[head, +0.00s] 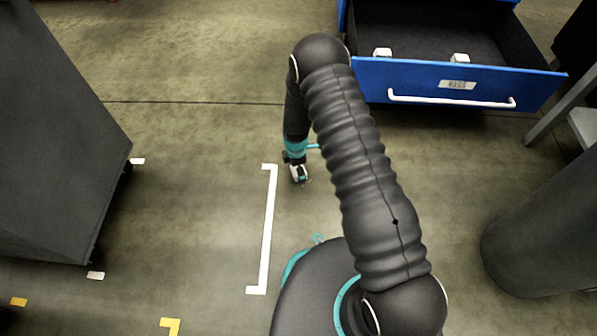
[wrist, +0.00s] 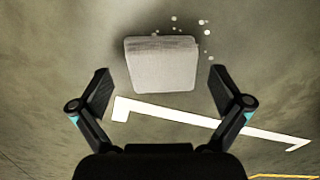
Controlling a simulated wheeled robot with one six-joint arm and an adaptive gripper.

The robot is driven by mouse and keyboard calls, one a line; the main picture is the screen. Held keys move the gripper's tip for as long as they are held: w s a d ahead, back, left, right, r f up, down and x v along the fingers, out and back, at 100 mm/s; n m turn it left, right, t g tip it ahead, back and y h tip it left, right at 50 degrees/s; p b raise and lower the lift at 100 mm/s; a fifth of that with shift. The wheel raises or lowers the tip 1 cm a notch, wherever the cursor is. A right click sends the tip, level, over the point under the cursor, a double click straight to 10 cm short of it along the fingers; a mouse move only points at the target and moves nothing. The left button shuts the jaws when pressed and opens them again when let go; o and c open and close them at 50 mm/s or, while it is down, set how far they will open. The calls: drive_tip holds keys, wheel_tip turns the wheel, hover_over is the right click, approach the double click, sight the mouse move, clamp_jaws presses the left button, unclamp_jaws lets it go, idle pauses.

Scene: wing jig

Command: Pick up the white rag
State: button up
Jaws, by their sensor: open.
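The white rag (wrist: 160,66) shows in the wrist view as a pale, folded, roughly square block on the floor. My gripper (wrist: 161,84) is open, with one finger to the left of the rag and one to the right, both apart from it in the picture. In the head view my gripper (head: 298,172) points down at the floor beside the white floor marking. A small whitish patch shows at its tip there, but I cannot tell rag from gripper.
A blue drawer (head: 430,80) stands open at the upper right with two small white items inside. A dark cabinet (head: 50,130) is at the left and a dark cylinder (head: 545,240) at the right. White floor tape (head: 267,230) lies beside my arm. Small pale specks (wrist: 205,32) lie near the rag.

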drive_tip(key=shift+f, duration=0.3)
drive_tip(key=c, duration=1.3)
drive_tip(key=shift+r, duration=0.1)
wheel_tip(320, 180, up, 5)
drive_tip(key=shift+f+p, duration=0.2)
drive_tip(key=shift+p, duration=0.25)
drive_tip(key=s+d+r, duration=0.1)
drive_tip(key=d+r, duration=0.2)
drive_tip(key=d, duration=0.2)
drive_tip(key=s+d+r+p, duration=0.1)
drive_tip(key=s+d+r, duration=0.1)
drive_tip(key=d, duration=0.4)
drive_tip(key=shift+d+r, duration=0.2)
drive_tip(key=shift+r, duration=0.45)
drive_tip(key=shift+w, duration=0.1)
